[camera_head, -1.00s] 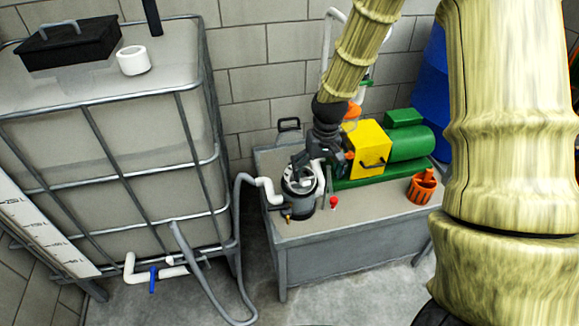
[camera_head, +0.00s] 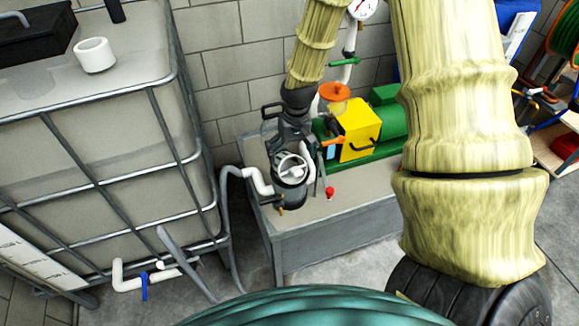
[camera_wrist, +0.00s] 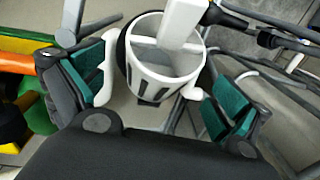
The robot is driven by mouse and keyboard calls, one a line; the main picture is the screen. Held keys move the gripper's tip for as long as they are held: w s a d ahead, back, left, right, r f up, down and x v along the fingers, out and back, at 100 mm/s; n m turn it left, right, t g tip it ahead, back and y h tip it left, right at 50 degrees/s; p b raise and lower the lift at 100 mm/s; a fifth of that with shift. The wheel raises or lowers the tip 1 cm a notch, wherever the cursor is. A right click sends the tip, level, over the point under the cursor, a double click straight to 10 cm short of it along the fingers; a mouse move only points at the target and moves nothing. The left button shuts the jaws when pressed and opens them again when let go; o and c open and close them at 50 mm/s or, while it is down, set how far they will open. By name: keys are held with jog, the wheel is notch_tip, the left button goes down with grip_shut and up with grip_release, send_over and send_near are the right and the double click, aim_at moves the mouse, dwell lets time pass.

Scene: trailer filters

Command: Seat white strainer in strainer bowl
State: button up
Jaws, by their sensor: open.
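The white strainer (camera_head: 291,167) shows at the mouth of the dark strainer bowl (camera_head: 290,192), on the grey bench. In the wrist view the strainer (camera_wrist: 150,80) is a round white basket with dark slots and a bar across its top. A dark rim, probably the bowl's, shows at its left. I cannot tell how deep or level it sits. My gripper (camera_head: 288,152) is over the bowl. In the wrist view my gripper (camera_wrist: 160,92) is open, its teal pads on either side of the strainer with gaps between.
A white pipe (camera_head: 262,183) joins the bowl's left side. A red-knobbed valve (camera_head: 329,192) stands at its right. The yellow box (camera_head: 359,130) and green pump (camera_head: 405,127) are behind to the right. A caged tank (camera_head: 100,150) stands left. The bench front is clear.

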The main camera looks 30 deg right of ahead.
aim_at(290, 165)
jog(key=shift+a+f, duration=0.2)
jog(key=shift+f, duration=2.55)
jog(key=shift+c, duration=0.4)
jog(key=c, duration=1)
jog(key=shift+w+r, duration=0.1)
jog(key=shift+r, duration=0.05)
jog(key=shift+r, duration=4.9)
